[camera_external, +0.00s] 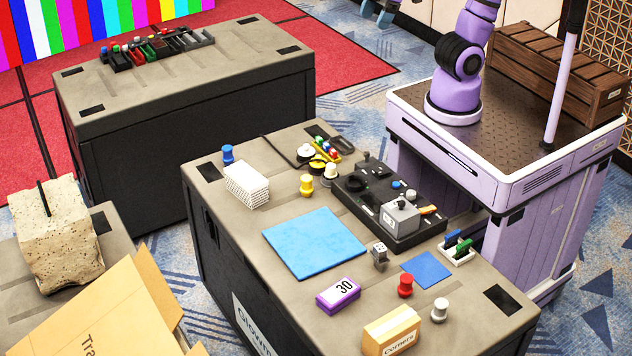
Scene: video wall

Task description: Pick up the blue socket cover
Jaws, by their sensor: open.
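A small blue knobbed piece (228,154), with a rounded top and wider foot, stands upright near the far left corner of the near black case's top. A smaller blue round piece (396,185) sits on the black device (378,222) at the right of the case. I cannot tell for sure which of these is the socket cover. Both look uncovered from above. My gripper is out of view; only the lower part of my purple arm shows at the top right, rising past the picture's upper edge.
A second case (180,75) stands behind, with a tray of tools.

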